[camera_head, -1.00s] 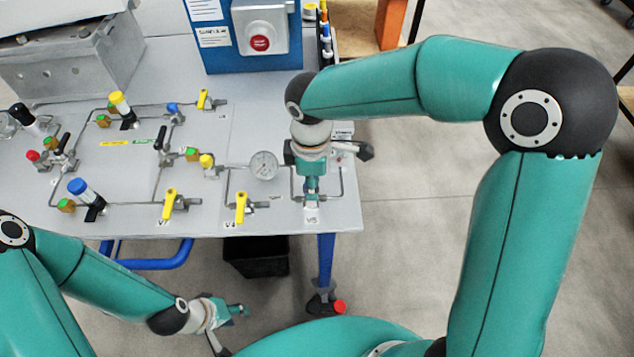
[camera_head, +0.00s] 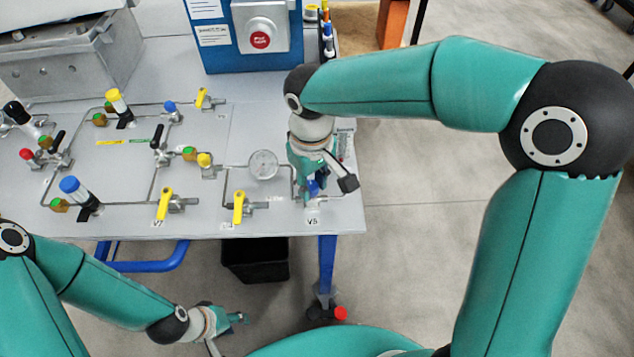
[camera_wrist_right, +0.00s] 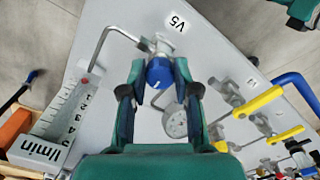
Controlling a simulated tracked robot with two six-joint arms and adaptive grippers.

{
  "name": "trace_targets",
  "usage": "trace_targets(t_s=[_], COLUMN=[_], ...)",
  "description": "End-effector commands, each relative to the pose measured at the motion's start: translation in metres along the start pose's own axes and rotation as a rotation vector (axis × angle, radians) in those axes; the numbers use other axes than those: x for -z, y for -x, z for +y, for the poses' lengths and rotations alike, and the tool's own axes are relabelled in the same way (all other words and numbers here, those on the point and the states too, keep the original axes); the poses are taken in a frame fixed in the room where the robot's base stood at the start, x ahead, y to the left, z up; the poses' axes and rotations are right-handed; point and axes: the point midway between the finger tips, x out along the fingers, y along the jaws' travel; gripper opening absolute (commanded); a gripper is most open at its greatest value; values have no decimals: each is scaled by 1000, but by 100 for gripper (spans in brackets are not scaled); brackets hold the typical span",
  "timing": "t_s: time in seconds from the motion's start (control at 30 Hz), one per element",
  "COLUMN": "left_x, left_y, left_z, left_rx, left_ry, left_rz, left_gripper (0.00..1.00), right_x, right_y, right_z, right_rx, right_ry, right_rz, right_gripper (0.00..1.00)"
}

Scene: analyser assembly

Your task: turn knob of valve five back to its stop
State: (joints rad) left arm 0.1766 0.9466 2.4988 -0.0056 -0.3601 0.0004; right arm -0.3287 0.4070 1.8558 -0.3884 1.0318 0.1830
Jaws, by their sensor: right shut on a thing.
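The blue knob of valve five (camera_wrist_right: 160,73) sits between the fingertips of my right gripper (camera_wrist_right: 157,78) in the right wrist view. The fingers are shut on it, one on each side. In the head view my right gripper (camera_head: 313,185) reaches down at the table's right end, just behind the V5 label (camera_head: 312,222), and hides most of the valve. The V5 label also shows in the right wrist view (camera_wrist_right: 178,22). My left gripper (camera_head: 236,318) hangs in front of the table, away from the valves; its fingers are too small to judge.
A round gauge (camera_head: 263,165) stands just left of valve five. A flow scale marked l/min (camera_wrist_right: 65,120) stands close by. Yellow-handled valves (camera_head: 239,207) line the panel further left. A blue box with a red button (camera_head: 260,40) stands at the back.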

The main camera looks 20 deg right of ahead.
Motion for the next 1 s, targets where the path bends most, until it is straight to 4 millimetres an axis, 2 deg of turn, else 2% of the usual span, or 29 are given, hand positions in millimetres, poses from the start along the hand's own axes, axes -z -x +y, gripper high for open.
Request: trace_targets(t_s=[0.23,0.67,0.7,0.83,1.0], left_x=[0,0,0,0,0], left_y=[-3,-3,-3,-3,-2], left_z=[-1,-1,-1,-1,-1], left_rx=[0,0,0,0,0], left_ry=[0,0,0,0,0], left_rz=[0,0,0,0,0], left_gripper=[40,40,40,40,40], right_x=[0,0,0,0,0], right_y=[-2,-1,-1,0,0], right_z=[-3,-2,-2,-2,-1], right_rx=[6,5,5,3,2], right_ry=[-69,-81,-81,-80,-80], right_rz=[-1,0,0,1,1], right_gripper=[0,0,32,54,56])
